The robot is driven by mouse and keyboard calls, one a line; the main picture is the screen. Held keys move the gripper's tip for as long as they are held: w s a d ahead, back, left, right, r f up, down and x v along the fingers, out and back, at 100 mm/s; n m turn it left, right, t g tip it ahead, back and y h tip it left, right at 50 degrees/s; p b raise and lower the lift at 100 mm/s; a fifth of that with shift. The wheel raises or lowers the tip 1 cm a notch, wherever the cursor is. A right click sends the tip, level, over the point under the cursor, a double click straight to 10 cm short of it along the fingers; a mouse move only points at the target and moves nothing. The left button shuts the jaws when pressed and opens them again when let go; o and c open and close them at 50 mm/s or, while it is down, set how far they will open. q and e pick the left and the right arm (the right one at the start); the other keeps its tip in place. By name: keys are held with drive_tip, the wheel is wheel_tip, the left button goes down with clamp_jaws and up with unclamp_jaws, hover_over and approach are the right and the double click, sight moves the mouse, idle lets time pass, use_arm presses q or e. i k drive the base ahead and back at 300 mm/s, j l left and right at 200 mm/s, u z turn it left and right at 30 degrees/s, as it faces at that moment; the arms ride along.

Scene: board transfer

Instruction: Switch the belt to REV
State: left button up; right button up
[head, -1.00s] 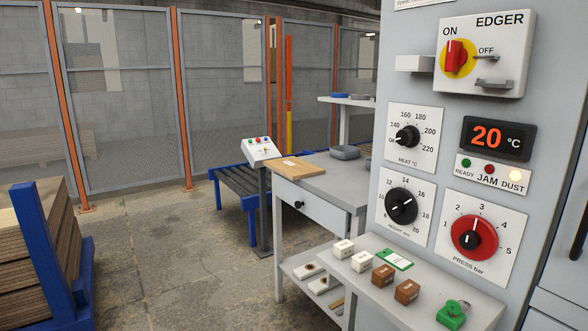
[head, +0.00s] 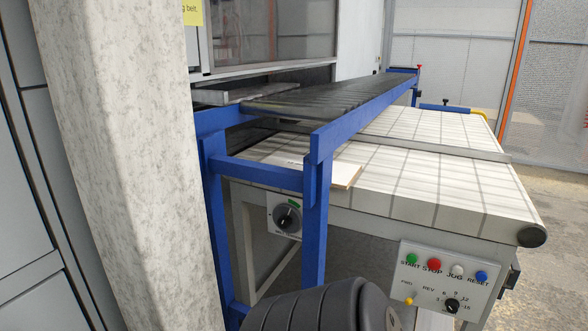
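The belt (head: 430,170) is a pale, ribbed conveyor surface on a white frame at the right in the head view. Its control panel (head: 415,262) hangs on the near side at the lower right. On the panel, a small switch with a yellow tip (head: 408,301) sits below the FWD and REV labels. It appears nearer the FWD side, but it is too small to be sure of its setting. Neither gripper is in view.
The panel also has START, STOP, JOG and RESET buttons and a black knob (head: 452,305). A blue-framed roller conveyor (head: 330,100) stands in front of the belt. A board (head: 346,175) lies on the belt. A pale column (head: 125,150) blocks the left.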

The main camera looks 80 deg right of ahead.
sight(409, 300)
drive_tip(key=j+z, duration=0.1)
drive_tip(key=z, duration=3.4)
